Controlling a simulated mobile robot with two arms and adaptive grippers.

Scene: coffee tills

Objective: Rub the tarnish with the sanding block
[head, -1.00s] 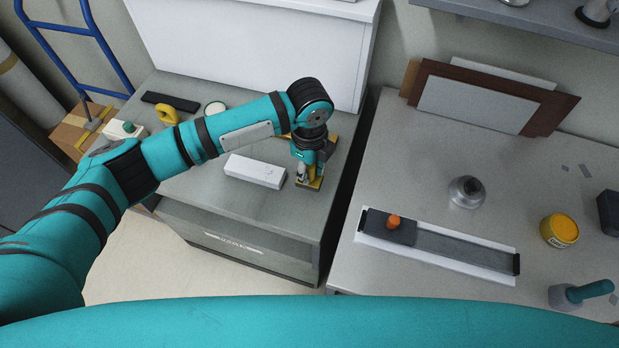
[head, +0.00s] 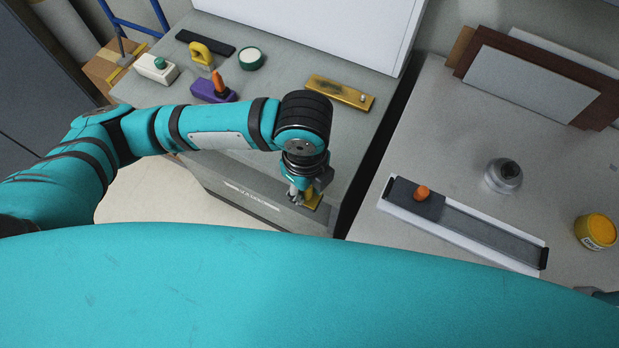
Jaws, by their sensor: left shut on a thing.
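The tarnish (head: 325,86) is a dark smear on a brass plate (head: 358,98) lying on the left bench. My left gripper (head: 303,194) points down near the bench's front right part, on the near side of the plate and apart from it. It is shut on a small yellow block (head: 314,201), which looks like the sanding block. The fingers partly hide the block, and I cannot tell whether it touches the bench.
Behind my left arm are a purple block with an orange handle (head: 215,88), a yellow-handled tool (head: 201,53), a round tin (head: 250,58), a white box (head: 156,69) and a dark bar (head: 205,43). A dark gap separates the right bench, which holds a sliding rail (head: 480,229).

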